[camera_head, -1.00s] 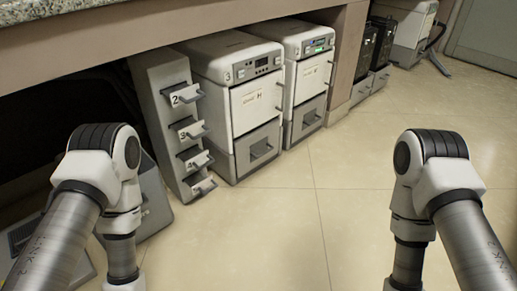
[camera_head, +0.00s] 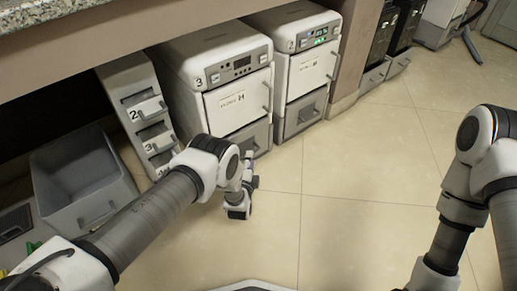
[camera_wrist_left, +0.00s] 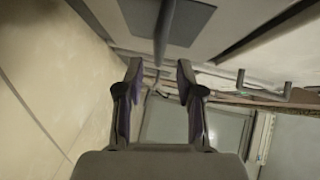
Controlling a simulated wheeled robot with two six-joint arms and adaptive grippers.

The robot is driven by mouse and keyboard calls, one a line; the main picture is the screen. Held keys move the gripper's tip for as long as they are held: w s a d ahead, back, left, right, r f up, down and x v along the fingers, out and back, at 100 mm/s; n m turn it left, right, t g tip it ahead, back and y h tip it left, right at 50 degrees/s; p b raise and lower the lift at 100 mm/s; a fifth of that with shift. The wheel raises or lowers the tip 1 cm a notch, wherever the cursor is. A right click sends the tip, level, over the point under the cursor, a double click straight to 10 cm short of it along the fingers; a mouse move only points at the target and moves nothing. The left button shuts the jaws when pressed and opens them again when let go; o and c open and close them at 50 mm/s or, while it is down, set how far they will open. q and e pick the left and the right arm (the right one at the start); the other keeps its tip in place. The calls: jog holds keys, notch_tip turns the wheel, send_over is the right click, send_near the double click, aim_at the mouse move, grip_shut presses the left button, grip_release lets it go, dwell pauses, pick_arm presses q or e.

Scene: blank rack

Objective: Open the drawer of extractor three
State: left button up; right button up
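Extractor three is the left white machine (camera_head: 235,100), with a "3" on its front corner and a grey drawer (camera_head: 262,133) low down. The drawer looks shut; my left arm hides much of its front and handle. My left gripper (camera_head: 246,187) is in front of and below the drawer, above the floor. In the left wrist view its two fingers (camera_wrist_left: 160,70) are apart with nothing held between them. A grey panel with a dark recess (camera_wrist_left: 190,22) and a bar lies beyond the fingertips. My right gripper is outside the views.
The second white extractor (camera_head: 308,65) stands to the right. A grey rack with numbered handles (camera_head: 140,110) stands left, beside an open grey bin (camera_head: 85,180). The counter (camera_head: 60,12) overhangs them. The tiled floor (camera_head: 350,190) is clear at centre and right.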

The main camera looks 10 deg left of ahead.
pick_arm(q)
jog(key=w, duration=0.1)
jog(key=w+b, duration=0.1)
jog(key=w, duration=0.1)
jog(key=w+f+b, duration=0.1)
jog(key=shift+w+a+f, duration=0.1)
jog(key=shift+w+a, duration=0.1)
jog(key=shift+a, duration=0.05)
jog(key=shift+w, duration=0.2)
jog(key=shift+r, duration=0.2)
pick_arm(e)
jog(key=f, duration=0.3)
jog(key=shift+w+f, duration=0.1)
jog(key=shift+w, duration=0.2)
pick_arm(q)
grip_shut()
